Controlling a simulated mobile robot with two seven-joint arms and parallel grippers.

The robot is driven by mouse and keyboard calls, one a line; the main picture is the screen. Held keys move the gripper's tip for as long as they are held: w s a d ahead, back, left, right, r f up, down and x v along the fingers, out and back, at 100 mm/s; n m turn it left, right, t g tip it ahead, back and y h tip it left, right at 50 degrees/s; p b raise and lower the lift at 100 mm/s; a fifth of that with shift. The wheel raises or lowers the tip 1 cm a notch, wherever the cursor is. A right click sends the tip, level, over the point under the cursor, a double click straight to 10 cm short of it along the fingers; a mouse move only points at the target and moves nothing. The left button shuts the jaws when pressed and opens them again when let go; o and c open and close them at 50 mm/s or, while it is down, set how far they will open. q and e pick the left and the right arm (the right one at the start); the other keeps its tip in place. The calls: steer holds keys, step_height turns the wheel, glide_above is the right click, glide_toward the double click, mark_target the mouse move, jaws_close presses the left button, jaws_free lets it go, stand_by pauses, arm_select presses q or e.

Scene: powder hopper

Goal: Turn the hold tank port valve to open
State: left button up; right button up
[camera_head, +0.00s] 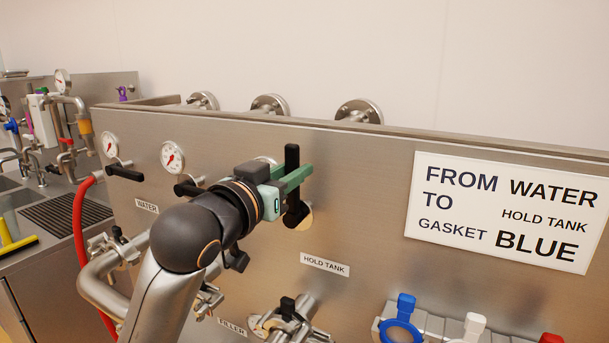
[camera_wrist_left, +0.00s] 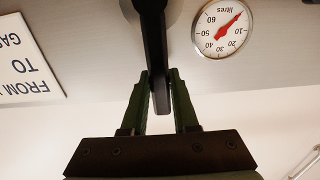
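The hold tank port valve has a black lever handle (camera_head: 292,156) on the steel panel, above the "HOLD TANK" label (camera_head: 325,264). The lever stands about upright; its lower end is by a round fitting (camera_head: 306,218) on the panel. My left gripper (camera_head: 304,175), with green fingers, is at the lever, its arm coming from the lower left. In the left wrist view the lever (camera_wrist_left: 153,35) runs down between the two finger tips (camera_wrist_left: 161,88), one finger close on each side with almost no gap, so the gripper looks shut on it. My right gripper is not in view.
A sign (camera_head: 504,210) reads from water to hold tank, gasket blue. Blue (camera_head: 401,325), white (camera_head: 474,326) and red (camera_head: 551,338) parts line the lower right. Pipes (camera_head: 105,283) and a red hose (camera_head: 80,240) are at left. A litres gauge (camera_wrist_left: 221,35) is near the lever.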

arm_select(q)
steer(key=o, duration=0.5)
